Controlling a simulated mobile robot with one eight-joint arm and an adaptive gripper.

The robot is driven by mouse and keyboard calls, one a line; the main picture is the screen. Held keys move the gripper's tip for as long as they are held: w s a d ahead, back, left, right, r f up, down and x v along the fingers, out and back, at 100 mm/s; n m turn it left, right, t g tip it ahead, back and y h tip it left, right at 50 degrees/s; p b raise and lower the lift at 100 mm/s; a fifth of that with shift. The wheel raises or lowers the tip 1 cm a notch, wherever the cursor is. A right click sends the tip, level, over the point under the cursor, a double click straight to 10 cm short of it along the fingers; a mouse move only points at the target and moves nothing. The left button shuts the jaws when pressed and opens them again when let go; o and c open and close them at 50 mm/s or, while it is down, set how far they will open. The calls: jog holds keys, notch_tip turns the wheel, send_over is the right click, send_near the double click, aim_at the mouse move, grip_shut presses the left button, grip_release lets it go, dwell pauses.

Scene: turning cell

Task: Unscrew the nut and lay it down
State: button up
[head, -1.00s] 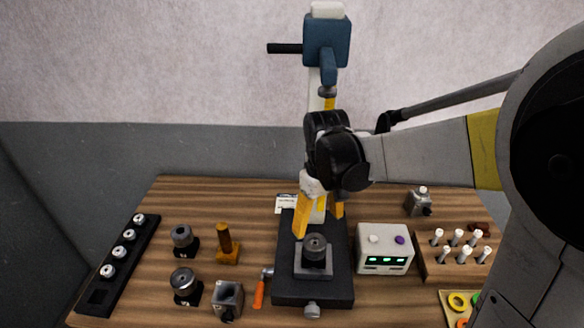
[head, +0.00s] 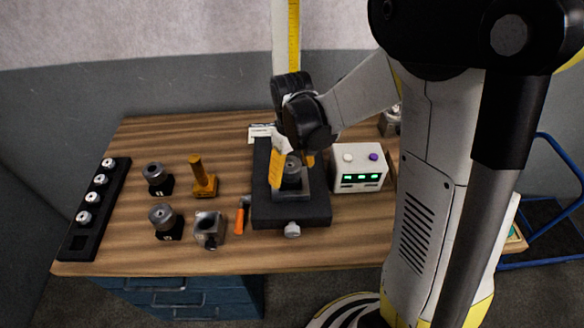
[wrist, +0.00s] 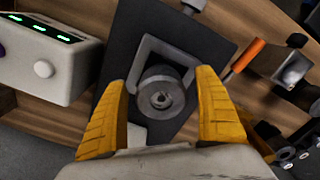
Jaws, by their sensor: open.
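A round grey metal part (head: 292,169), which looks like the nut, sits upright in a square grey holder (head: 290,196) on a dark base plate (head: 262,212). In the wrist view the round part (wrist: 160,92) shows a centre hole with a smaller piece in it. My gripper (head: 292,174) has yellow fingers and is open. In the wrist view the fingers (wrist: 163,108) stand on either side of the round part, with a gap to each. In the head view one finger partly covers it. I cannot tell the thread.
A white box with green lights (head: 360,169) stands right of the base plate. An orange-handled tool (head: 239,220), a grey block (head: 209,230), an amber post (head: 199,176) and round parts on black stands (head: 163,218) lie left. A black rack (head: 78,242) is at far left. Bare wood lies between.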

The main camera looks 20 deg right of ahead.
jog(key=c, duration=1.4)
jog(key=n+b, duration=0.1)
jog(key=n, duration=0.8)
jog(key=shift+o, duration=0.2)
jog(key=shift+f+n+b, duration=0.1)
jog(key=shift+n+b, duration=0.25)
jog(key=shift+n, duration=0.65)
jog(key=n, duration=0.3)
jog(key=shift+a+n, duration=0.15)
jog(key=shift+n, duration=0.15)
jog(key=n, duration=0.3)
jog(key=shift+n+b, duration=0.4)
